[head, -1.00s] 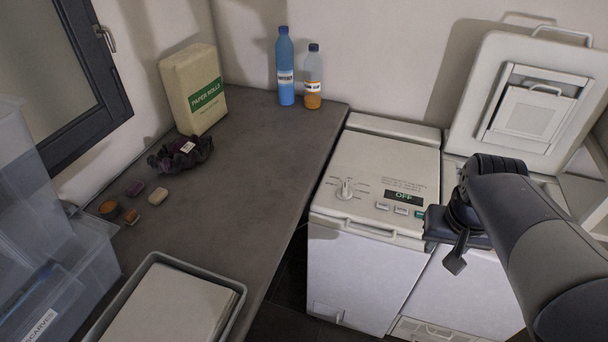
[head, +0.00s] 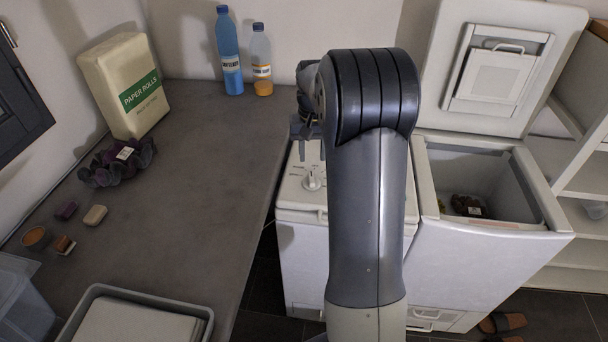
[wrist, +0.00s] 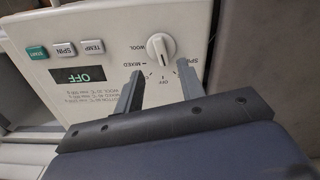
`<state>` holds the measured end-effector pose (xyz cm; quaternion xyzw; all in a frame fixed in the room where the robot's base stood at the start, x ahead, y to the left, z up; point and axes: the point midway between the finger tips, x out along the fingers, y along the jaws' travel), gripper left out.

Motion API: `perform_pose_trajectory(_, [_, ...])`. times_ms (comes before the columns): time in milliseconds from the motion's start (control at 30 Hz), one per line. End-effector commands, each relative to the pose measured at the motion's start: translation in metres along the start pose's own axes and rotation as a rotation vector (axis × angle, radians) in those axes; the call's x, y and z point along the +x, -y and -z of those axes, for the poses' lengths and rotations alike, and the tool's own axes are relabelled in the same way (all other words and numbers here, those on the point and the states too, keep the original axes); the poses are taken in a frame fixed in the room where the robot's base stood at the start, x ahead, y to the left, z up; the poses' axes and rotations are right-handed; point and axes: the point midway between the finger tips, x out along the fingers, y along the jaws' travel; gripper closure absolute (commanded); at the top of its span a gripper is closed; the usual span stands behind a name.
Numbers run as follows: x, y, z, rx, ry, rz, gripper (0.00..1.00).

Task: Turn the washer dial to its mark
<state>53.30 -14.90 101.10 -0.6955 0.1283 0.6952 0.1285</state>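The washer dial (wrist: 160,47) is a white round knob with a raised grip bar on the washer's pale panel. Around it the wrist view shows the labels WOOL, MIXED, OFF and SPIN. The dial (head: 312,181) also shows in the head view, just left of my arm. My gripper (wrist: 160,80) is open, its two dark fingers apart and empty, with the dial beyond the fingertips and between their lines. In the head view my gripper (head: 306,140) is partly hidden by my arm, above the panel. The display (wrist: 80,75) reads OFF.
Buttons marked START, SPIN and TEMP (wrist: 91,46) lie beside the dial. The right machine (head: 480,250) has its lid (head: 500,70) raised, with dark items inside. A grey counter (head: 200,190) at left holds bottles, paper rolls and a tray (head: 208,319).

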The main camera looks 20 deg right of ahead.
Motion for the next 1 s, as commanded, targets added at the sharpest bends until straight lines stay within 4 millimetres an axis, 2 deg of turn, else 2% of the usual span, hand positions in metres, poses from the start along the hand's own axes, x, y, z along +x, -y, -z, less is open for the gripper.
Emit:
perform_pose_trajectory(200, [0.043,0.0,-0.001,-0.001,0.005,0.0,0.63])
perform_pose_trajectory(433, [0.076,0.0,-0.001,-0.001,0.002,0.0,0.63])
perform_pose_trajectory(600, [0.085,0.0,-0.001,-0.001,0.0,0.0,0.63])
perform_pose_trajectory(833, [0.085,0.0,-0.001,-0.001,0.0,0.0,0.63])
perform_pose_trajectory(1000, [0.085,0.0,-0.001,-0.001,0.0,0.0,0.75])
